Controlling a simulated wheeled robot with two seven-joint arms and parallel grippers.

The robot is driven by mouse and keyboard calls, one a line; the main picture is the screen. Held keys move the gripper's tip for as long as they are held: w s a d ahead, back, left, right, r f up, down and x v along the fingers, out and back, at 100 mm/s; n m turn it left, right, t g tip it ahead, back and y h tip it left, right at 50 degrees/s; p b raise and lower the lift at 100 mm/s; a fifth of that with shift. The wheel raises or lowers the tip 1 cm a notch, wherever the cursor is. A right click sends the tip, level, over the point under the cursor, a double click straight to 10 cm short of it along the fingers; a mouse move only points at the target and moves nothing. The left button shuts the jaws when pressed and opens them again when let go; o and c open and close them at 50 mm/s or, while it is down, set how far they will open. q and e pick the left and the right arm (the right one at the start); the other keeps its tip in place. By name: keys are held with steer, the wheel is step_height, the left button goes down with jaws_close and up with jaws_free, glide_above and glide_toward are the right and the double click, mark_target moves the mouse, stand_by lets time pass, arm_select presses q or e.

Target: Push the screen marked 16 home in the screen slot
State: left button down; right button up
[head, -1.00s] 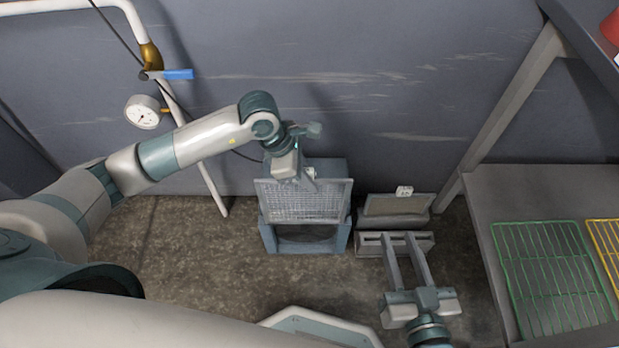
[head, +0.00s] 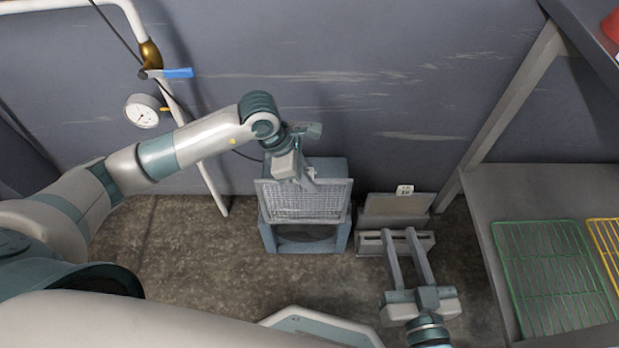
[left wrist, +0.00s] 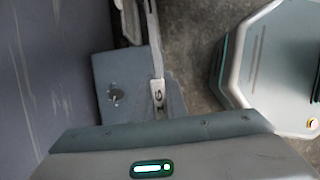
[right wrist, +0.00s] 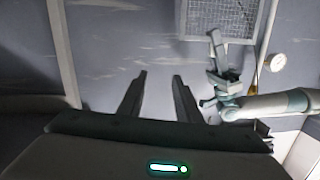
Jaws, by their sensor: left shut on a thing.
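The screen marked 16 (head: 305,203) is a framed grey mesh panel, upright in front of the blue-grey housing (head: 343,232), above its dark opening. In the left wrist view it shows edge-on, with a white tag (left wrist: 157,96) whose marking appears sideways and looks like 16. My left gripper (head: 307,181) is shut on the screen near its upper edge. How far its lower edge sits in the slot cannot be told. My right gripper (head: 399,231) is open and empty, its fingers over the low grey stand; they show apart in the right wrist view (right wrist: 158,78).
A second panel (head: 395,206) with a white tag stands behind the low grey stand (head: 367,243), right of the housing. A bench (head: 480,205) with green and yellow wire racks is at the right. A gauge (head: 141,111) and pipes are on the left wall.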

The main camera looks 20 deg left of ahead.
steer(key=shift+s+a+r+t+y+b, duration=0.1)
steer(key=shift+a+r+t+y+b, duration=0.1)
steer(key=shift+r+t, duration=0.4)
steer(key=shift+s+a+r+t+y+b, duration=0.1)
steer(key=shift+r+t+y+b, duration=0.2)
steer(key=shift+r, duration=0.55)
steer(key=shift+a+r+t+b, duration=0.1)
steer(key=shift+r+t, duration=0.4)
steer(key=shift+r, duration=0.25)
stand_by(1.7)
steer(key=shift+s+a+r+t+y+b, duration=0.1)
steer(key=shift+s+r+t+y+b, duration=0.15)
steer(key=shift+r+t, duration=0.35)
steer(key=shift+s+r+t+y+b, duration=0.1)
steer(key=shift+s+r+t+b, duration=0.2)
steer(key=shift+r, duration=0.55)
steer(key=shift+s+a+r+t+y+b, duration=0.15)
steer(key=shift+s+r+t, duration=0.3)
steer(key=shift+r, duration=0.3)
stand_by(1.9)
